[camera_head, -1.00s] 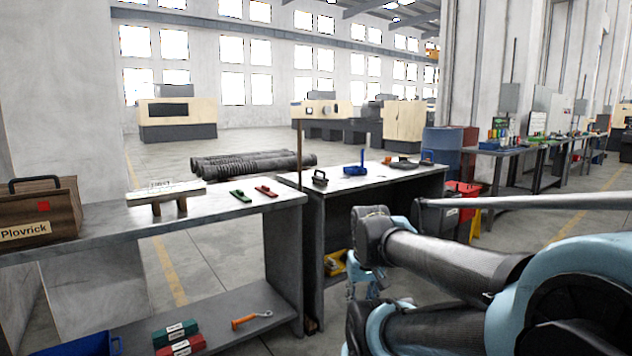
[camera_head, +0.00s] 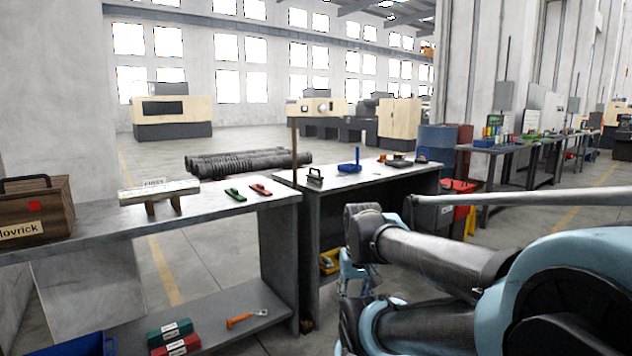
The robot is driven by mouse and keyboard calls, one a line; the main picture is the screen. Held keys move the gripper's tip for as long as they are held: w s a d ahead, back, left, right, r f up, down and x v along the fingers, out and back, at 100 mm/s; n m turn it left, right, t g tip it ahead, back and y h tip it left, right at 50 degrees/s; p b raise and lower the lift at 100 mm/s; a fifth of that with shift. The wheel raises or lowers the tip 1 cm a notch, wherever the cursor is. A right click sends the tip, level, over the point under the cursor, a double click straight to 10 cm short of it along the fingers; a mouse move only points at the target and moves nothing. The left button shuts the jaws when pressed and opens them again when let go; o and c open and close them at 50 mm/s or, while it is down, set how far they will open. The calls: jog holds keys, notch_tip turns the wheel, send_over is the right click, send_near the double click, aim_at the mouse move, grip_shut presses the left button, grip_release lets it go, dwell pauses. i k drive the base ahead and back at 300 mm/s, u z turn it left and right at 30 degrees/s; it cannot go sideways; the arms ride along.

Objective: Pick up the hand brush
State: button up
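I cannot tell for sure which thing is the hand brush. A small dark tool with a raised handle (camera_head: 315,178) stands at the near left corner of the right bench (camera_head: 345,181), and a blue tool with an upright part (camera_head: 350,165) stands farther along it. Both are too small to identify. My arm is folded at the lower right. A light-blue, jointed part that looks like my gripper (camera_head: 352,271) hangs below the arm, in front of the right bench and away from its top. Its fingers are partly hidden, and nothing shows clearly in it.
The left bench (camera_head: 90,231) carries a wooden toolbox (camera_head: 35,215), a pale board on wooden feet (camera_head: 160,190), and green (camera_head: 235,195) and red (camera_head: 261,190) pieces. An orange-handled tool (camera_head: 243,319) lies on its lower shelf. A red bin (camera_head: 458,187) stands beyond the right bench.

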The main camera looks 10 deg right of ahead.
aim_at(313, 178)
jog(key=z, duration=0.05)
jog(key=k, duration=0.55)
jog(key=z, duration=0.5)
jog(key=i, duration=2.1)
jog(key=u, duration=0.4)
